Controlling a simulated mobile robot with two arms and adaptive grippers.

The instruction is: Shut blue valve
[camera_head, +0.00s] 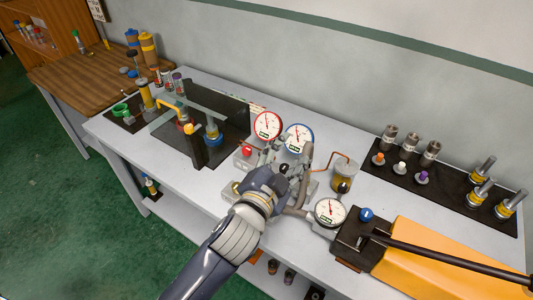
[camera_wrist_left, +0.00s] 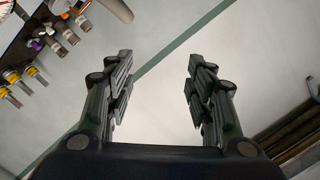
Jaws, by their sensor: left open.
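A blue round knob (camera_head: 367,214) sits on the black block of the yellow pump, to the right of my left gripper in the head view. A red knob (camera_head: 247,150) is on the grey valve block behind my gripper. My left gripper (camera_head: 296,172) is over the middle of the bench, in front of the gauges, and hides part of the valve block and pipes. In the left wrist view its two jaws (camera_wrist_left: 158,88) are apart with nothing between them; the wall shows beyond. The blue knob does not show there. My right gripper is not in view.
A red-rimmed gauge (camera_head: 267,126), a blue-rimmed gauge (camera_head: 299,138) and a lower gauge (camera_head: 330,211) surround my gripper closely. A black pump lever (camera_head: 435,257) extends right. Metal fittings stand on a dark mat (camera_head: 390,171) at the back right.

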